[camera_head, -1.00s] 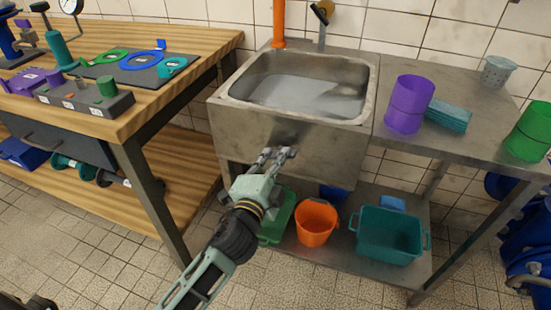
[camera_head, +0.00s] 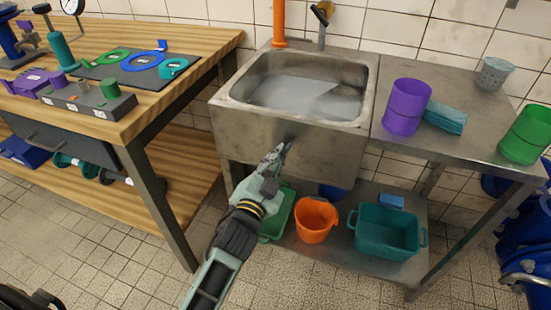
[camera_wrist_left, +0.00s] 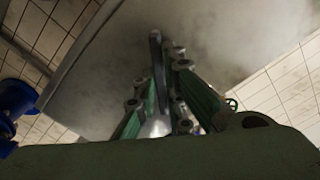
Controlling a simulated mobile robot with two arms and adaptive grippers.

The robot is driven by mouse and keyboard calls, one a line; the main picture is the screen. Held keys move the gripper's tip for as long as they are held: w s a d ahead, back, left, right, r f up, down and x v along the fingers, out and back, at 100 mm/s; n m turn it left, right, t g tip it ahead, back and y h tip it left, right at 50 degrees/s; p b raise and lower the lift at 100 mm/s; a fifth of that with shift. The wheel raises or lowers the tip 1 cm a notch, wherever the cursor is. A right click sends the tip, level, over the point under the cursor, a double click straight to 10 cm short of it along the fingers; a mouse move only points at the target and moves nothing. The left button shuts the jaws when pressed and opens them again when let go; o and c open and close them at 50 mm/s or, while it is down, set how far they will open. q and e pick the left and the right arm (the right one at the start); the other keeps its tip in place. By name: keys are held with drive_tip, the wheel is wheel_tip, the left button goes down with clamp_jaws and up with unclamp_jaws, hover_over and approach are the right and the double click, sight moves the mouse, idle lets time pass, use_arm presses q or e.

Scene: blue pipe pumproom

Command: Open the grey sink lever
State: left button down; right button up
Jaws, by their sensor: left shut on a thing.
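The steel sink (camera_head: 250,140) stands in the middle, with pale water in its basin. My left gripper (camera_head: 277,155) is at the sink's front wall, below the rim. In the left wrist view the gripper (camera_wrist_left: 165,65) is shut on a slim dark grey lever (camera_wrist_left: 155,48), which stands between the fingers against the sink's wall. A pale rounded piece (camera_wrist_left: 156,127) shows behind it, between the finger bases. In the head view the fingers mostly hide the lever. My right gripper is not in view.
A wooden workbench (camera_head: 205,42) stands left. An orange bucket (camera_head: 316,222) and teal tub (camera_head: 386,235) are on the shelf below. A purple cup (camera_head: 406,108), teal cloth (camera_head: 446,118) and green cup (camera_head: 526,135) stand on the right counter. Bare floor lies in front.

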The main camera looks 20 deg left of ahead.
use_arm(q)
drive_tip(key=shift+f, duration=0.1)
drive_tip(key=c, duration=1.8)
unclamp_jaws()
drive_tip(key=shift+c, duration=0.2)
drive_tip(key=s, duration=1.2)
drive_tip(key=shift+a, duration=0.2)
